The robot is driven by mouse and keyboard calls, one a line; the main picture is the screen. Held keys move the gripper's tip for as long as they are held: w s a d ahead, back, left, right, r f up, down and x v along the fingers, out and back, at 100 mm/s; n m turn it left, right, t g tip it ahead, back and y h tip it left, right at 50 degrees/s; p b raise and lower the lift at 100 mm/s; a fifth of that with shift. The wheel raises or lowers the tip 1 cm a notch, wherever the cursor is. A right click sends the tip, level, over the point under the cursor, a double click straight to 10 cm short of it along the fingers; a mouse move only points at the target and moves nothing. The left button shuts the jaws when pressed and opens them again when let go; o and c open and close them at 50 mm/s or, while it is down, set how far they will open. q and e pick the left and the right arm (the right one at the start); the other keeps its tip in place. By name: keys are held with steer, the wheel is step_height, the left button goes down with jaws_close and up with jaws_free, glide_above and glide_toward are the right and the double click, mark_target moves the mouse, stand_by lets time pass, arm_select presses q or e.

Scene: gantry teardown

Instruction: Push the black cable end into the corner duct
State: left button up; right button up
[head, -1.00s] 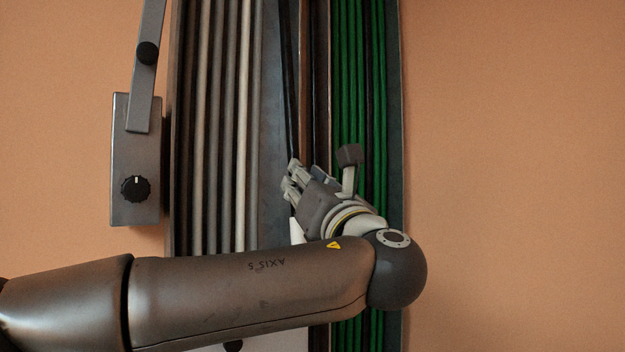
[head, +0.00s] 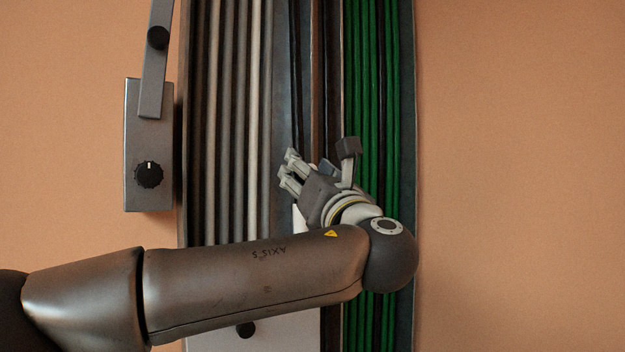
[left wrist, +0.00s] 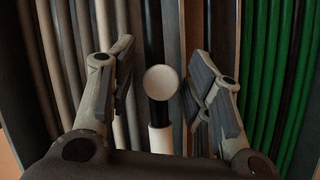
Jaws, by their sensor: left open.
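My left gripper (head: 286,168) is open in front of the panel, its fingers pointing up and left. In the left wrist view its two fingers (left wrist: 165,85) stand apart. Between them shows a white round cap (left wrist: 161,82) with a short black length and a white sleeve (left wrist: 160,140) below. I cannot tell whether the fingers touch any of it. A black cable (head: 296,70) runs down a grey channel towards the gripper and continues behind the cap in the wrist view (left wrist: 153,30). Its end is hidden or unclear. I cannot tell which channel is the corner duct. My right gripper is not in view.
Several pale cables (head: 232,110) run down the panel's left part, and several green cables (head: 370,80) down its right. A brown strip (head: 318,70) lies between. A grey box with a black knob (head: 148,174) is at the left. The orange wall right of the panel is bare.

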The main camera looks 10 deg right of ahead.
arm_select(q)
steer(key=v, duration=1.1)
steer(key=shift+s+f, duration=0.2)
steer(key=shift+s, duration=0.15)
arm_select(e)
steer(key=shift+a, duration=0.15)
